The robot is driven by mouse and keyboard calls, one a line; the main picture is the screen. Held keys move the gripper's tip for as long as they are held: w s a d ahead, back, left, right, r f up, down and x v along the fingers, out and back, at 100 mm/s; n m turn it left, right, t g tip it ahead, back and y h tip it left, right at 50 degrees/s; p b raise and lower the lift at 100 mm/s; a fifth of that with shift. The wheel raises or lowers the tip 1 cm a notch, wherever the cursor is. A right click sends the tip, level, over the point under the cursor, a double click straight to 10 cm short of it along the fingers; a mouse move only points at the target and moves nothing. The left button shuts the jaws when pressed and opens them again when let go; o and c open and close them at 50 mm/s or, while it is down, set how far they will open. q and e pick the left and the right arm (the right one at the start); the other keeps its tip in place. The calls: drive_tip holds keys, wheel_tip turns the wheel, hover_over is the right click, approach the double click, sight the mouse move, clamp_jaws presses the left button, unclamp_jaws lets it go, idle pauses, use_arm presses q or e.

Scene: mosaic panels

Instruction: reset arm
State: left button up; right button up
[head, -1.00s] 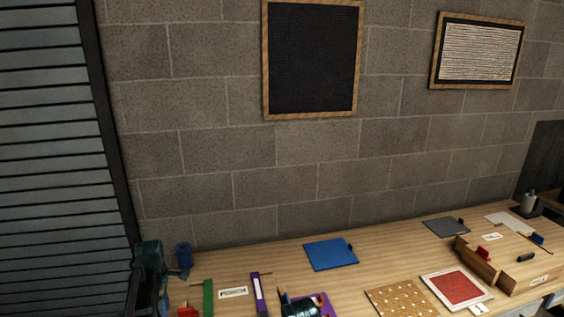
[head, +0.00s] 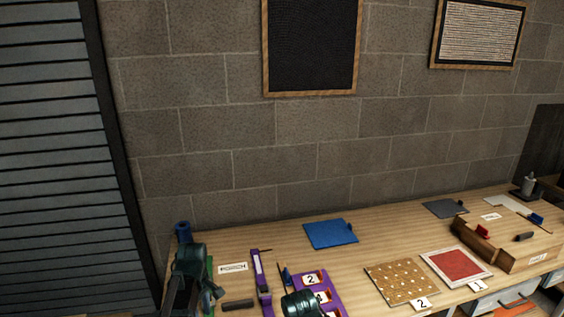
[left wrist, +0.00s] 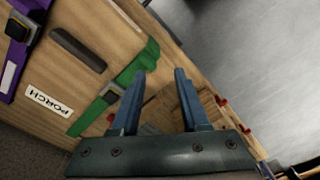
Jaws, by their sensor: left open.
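My left gripper (left wrist: 158,102) is open and empty in the left wrist view, its two blue-grey fingers apart above the left end of the wooden table. A green tool (left wrist: 115,92) lies beside and partly behind the fingers in that view. In the head view my left arm rises at the table's left end and hides part of the green tool; the left fingertips do not show there. A dark arm part of mine shows at the bottom middle, in front of a purple tray (head: 319,287). My right gripper's fingers are not visible.
A PORCH label (head: 233,268), a dark bar (head: 238,304) and a purple tool (head: 261,275) lie on the table (head: 385,248). A blue panel (head: 331,233), a dotted panel (head: 401,283) and a red panel (head: 457,266) lie farther right. A wooden box (head: 510,262) stands at right.

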use_arm(q)
drive_tip(key=s+d+f+m+b, duration=1.1)
drive_tip(key=s+d+f+m, duration=0.2)
drive_tip(key=s+d+m, duration=0.2)
drive_tip(key=shift+d+m+y+b, duration=0.3)
drive_tip(key=shift+d+m+y, duration=0.1)
drive_tip(key=shift+d+m, duration=0.65)
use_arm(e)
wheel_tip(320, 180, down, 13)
use_arm(q)
drive_tip(key=shift+d, duration=0.1)
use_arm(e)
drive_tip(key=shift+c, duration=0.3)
